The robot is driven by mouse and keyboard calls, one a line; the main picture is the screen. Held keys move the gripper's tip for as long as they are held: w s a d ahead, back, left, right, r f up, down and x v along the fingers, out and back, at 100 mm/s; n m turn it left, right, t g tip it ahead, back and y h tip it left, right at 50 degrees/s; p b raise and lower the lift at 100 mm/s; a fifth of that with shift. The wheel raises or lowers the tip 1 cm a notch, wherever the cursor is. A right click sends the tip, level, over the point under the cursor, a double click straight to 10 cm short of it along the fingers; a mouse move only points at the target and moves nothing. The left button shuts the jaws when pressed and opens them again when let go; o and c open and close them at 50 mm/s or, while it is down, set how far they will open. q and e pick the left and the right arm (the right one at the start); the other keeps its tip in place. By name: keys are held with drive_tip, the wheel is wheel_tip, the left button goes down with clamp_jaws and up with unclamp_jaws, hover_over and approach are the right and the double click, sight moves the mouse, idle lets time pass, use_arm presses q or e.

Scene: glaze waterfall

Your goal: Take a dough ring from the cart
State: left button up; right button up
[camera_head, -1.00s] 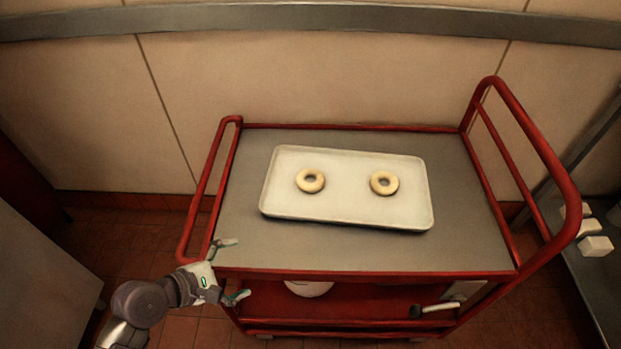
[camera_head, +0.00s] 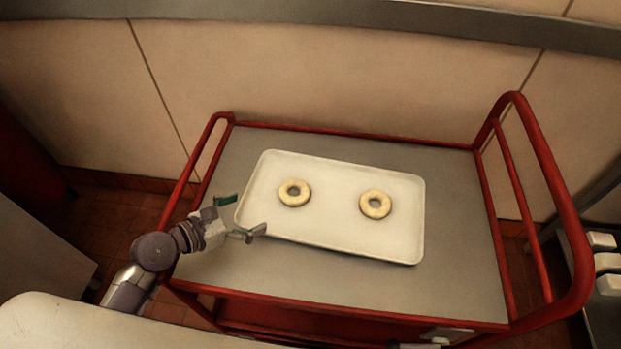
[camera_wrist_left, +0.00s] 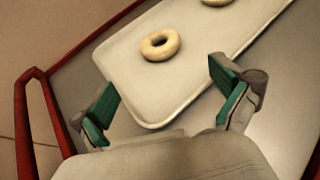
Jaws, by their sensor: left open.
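Two pale dough rings lie flat on a white tray (camera_head: 335,225) on the cart's grey top (camera_head: 460,250). The left dough ring (camera_head: 294,193) and the right dough ring (camera_head: 375,204) are well apart. My left gripper (camera_head: 243,217) is open and empty at the tray's left end, short of the left ring. In the left wrist view, the open green-padded fingers (camera_wrist_left: 165,97) straddle the tray's near corner, with one dough ring (camera_wrist_left: 160,44) ahead of them and part of the other (camera_wrist_left: 216,1) at the top edge.
The red cart frame (camera_head: 340,137) has raised handles at its left (camera_head: 200,160) and right (camera_head: 545,190) ends. A tiled wall (camera_head: 300,80) stands behind. White blocks (camera_head: 605,262) sit on a shelf at the right. A pale surface (camera_head: 80,325) shows at bottom left.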

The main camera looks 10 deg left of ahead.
sight(284, 195)
use_arm(q)
drive_tip(key=x, duration=0.3)
drive_tip(key=shift+r, duration=0.15)
drive_tip(key=x, duration=0.5)
drive_tip(key=shift+b, duration=0.3)
drive_tip(key=shift+w+d+f, duration=0.25)
drive_tip(key=shift+w+d, duration=0.1)
drive_tip(key=x, duration=0.4)
drive_tip(key=shift+w+d+b, duration=0.1)
drive_tip(key=shift+w+b, duration=0.15)
drive_tip(key=shift+b, duration=0.05)
use_arm(e)
drive_tip(key=shift+s+a+f, duration=0.5)
drive_tip(key=shift+s+f, duration=0.05)
drive_tip(key=shift+s, duration=0.05)
use_arm(q)
drive_tip(key=shift+c, duration=0.2)
drive_tip(key=c, duration=0.7)
drive_tip(key=shift+c, duration=0.2)
use_arm(e)
drive_tip(key=shift+s, duration=0.15)
use_arm(q)
drive_tip(key=shift+r, duration=0.1)
